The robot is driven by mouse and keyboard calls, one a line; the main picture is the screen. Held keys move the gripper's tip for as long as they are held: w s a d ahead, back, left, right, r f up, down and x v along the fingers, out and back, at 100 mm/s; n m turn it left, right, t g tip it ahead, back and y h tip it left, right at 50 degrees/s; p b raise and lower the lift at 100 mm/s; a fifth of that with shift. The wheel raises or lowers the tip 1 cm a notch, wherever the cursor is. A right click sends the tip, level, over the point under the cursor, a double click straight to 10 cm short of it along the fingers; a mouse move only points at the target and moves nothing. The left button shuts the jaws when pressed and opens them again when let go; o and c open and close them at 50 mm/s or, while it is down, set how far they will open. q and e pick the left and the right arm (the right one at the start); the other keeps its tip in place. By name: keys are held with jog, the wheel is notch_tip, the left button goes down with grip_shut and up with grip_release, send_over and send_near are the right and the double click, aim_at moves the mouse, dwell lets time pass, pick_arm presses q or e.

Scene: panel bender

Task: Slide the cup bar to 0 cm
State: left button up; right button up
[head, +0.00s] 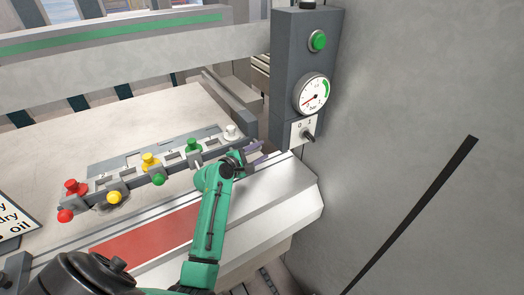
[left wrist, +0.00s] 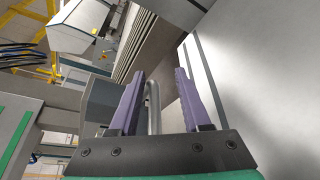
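The cup bar (head: 131,178) is a dark bar with red, yellow, green and white knobs or cups along it, lying over the pale table. My left gripper (head: 260,153) is at the right end of the bar, low beside the grey control post. In the left wrist view its two purple fingers (left wrist: 160,98) stand apart. A bent grey metal rod (left wrist: 153,108) shows between them, with gaps to the fingers. I cannot tell whether this rod belongs to the bar. The bar's right part is partly hidden by my wrist. My right gripper is not in view.
The control post (head: 290,75) carries a green button (head: 318,41), a dial gauge (head: 311,94) and a 0/1 switch (head: 309,135) close to my gripper. A grey wall (head: 430,110) fills the right. A red strip (head: 145,239) lies along the front ledge. A sign (head: 15,222) stands at left.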

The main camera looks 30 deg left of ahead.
pick_arm(q)
jog(key=shift+s+a, duration=0.2)
jog(key=shift+a, duration=0.2)
jog(key=shift+s, duration=0.3)
jog(key=b+v, duration=0.1)
jog(key=v, duration=0.3)
jog(key=b+v, duration=0.1)
jog(key=v, duration=0.3)
jog(key=d+b+v, duration=0.1)
jog(key=v, duration=0.3)
jog(key=shift+s+r, duration=0.1)
jog(key=shift+r, duration=0.25)
jog(key=shift+a, duration=0.15)
